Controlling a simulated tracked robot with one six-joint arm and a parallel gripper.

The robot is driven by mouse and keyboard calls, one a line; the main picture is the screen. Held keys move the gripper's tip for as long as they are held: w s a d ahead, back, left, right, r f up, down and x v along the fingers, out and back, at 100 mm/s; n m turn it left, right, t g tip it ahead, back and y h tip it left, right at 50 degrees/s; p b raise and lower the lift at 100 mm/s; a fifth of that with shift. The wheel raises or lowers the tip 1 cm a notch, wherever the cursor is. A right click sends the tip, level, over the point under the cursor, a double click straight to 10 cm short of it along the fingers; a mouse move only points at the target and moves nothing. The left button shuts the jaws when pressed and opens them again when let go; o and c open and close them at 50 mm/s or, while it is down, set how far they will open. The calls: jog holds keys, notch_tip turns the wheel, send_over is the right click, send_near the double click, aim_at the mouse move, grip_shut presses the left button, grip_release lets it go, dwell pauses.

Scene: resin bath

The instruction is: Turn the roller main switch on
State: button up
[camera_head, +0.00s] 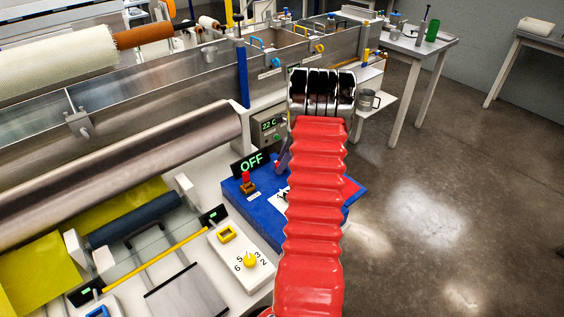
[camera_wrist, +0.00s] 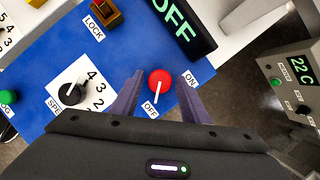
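The roller main switch is a round red knob (camera_wrist: 160,82) on a blue control panel (camera_wrist: 50,55). Its white pointer aims down at the OFF label (camera_wrist: 150,110); the ON label (camera_wrist: 190,79) is to its right. The black display (camera_wrist: 175,25) reads OFF in green, also in the head view (camera_head: 250,163). My gripper (camera_wrist: 162,76) is open, its two purple fingers on either side of the knob with gaps between. Whether the fingers reach down to knob height is unclear. In the head view the red arm hides the knob and most of the gripper.
A LOCK part (camera_wrist: 107,12) with an amber base and a black SPEED dial (camera_wrist: 73,90) share the panel. A grey 22 C controller (camera_head: 270,126) stands close behind. A white box with a yellow dial (camera_head: 251,259) is in front. Floor at right is free.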

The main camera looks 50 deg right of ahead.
jog(key=c, duration=0.9)
jog(key=shift+o, duration=0.2)
jog(key=shift+n, duration=0.4)
jog(key=n+g+y, duration=0.1)
jog(key=n, duration=0.3)
jog(key=shift+w+d, duration=0.15)
jog(key=n+g, duration=0.1)
jog(key=n, duration=0.1)
jog(key=n+g+y, duration=0.1)
jog(key=n, duration=0.1)
jog(key=shift+w+n, duration=0.15)
jog(key=shift+n, duration=0.25)
jog(key=n+g, duration=0.1)
jog(key=n, duration=0.3)
jog(key=shift+w+n+g, duration=0.1)
jog(key=shift+n+g, duration=0.2)
jog(key=shift+g, duration=0.1)
jog(key=shift+w+n+g+h, duration=0.15)
jog(key=shift+n+g, duration=0.2)
jog(key=shift+n, duration=0.6)
jog(key=shift+n+g+h, duration=0.15)
jog(key=shift+n+g, duration=0.2)
jog(key=shift+n, duration=0.6)
